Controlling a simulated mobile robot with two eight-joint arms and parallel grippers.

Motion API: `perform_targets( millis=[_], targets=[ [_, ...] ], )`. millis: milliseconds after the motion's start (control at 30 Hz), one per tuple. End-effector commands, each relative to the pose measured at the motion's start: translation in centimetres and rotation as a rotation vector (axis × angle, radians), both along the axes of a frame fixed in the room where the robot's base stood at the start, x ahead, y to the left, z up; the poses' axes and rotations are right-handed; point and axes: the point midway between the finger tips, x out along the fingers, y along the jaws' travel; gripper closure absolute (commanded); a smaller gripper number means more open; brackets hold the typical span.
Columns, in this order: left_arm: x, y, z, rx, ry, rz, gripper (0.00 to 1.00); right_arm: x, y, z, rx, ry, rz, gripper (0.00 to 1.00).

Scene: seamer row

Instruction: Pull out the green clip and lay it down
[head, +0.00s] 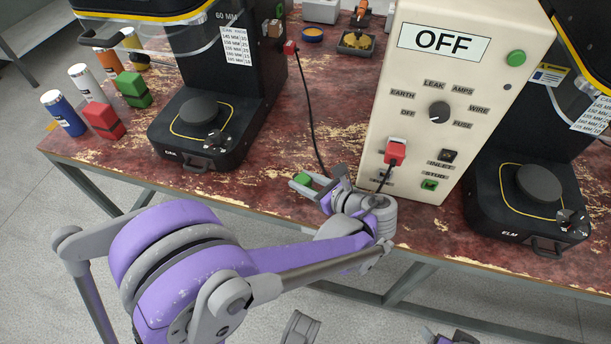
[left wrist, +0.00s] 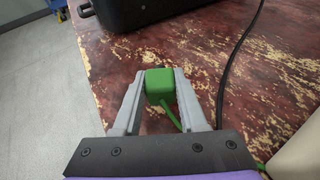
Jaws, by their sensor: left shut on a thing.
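The green clip (head: 302,179) is between the fingers of my left gripper (head: 308,183), low over the front part of the worn red bench. In the left wrist view my left gripper (left wrist: 160,88) is shut on the clip (left wrist: 159,82), one finger on each side. A green lead (left wrist: 172,117) runs down from the clip toward the palm. I cannot tell whether the clip touches the bench. The cream tester box (head: 455,95), marked OFF, stands right of the gripper, with a green STUD socket (head: 429,185) low on its front. Part of my right arm shows at the bottom edge.
A red plug (head: 396,151) sits in the tester. A black cord (head: 308,100) with a red end crosses the bench behind my gripper. Black seamers stand left (head: 205,130) and right (head: 530,195). Bare bench lies left of my gripper.

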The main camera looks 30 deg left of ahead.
Motion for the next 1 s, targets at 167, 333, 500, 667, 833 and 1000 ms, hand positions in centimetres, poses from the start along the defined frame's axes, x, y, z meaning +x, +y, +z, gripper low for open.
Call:
perform_targets(
  millis=[167, 333, 500, 667, 833, 1000],
  targets=[
    [0.02, -0.01, -1.47, 0.0, 0.001, 0.0, 1.0, 0.14, 0.0, -1.22, 0.0, 0.004, 0.0, 0.27],
    [0.0, -0.01, -1.53, 0.0, 0.0, -0.001, 1.0, 0.14, 0.0, -1.26, 0.0, 0.004, 0.0, 0.27],
    [0.0, -0.01, -1.48, 0.0, 0.0, 0.0, 0.53, 0.13, 0.0, -1.21, 0.0, 0.004, 0.0, 0.27],
    [0.0, -0.01, -1.48, 0.0, 0.0, 0.0, 0.25, 0.14, 0.0, -1.22, 0.0, 0.004, 0.0, 0.27],
    [0.0, -0.01, -1.48, 0.0, 0.0, 0.0, 0.24, 0.14, 0.0, -1.22, 0.0, 0.004, 0.0, 0.27],
    [-0.03, -0.25, -1.38, 0.0, 0.001, -0.001, 0.24, 0.13, 0.0, -1.15, 0.0, 0.004, 0.0, 0.27]
  ],
)
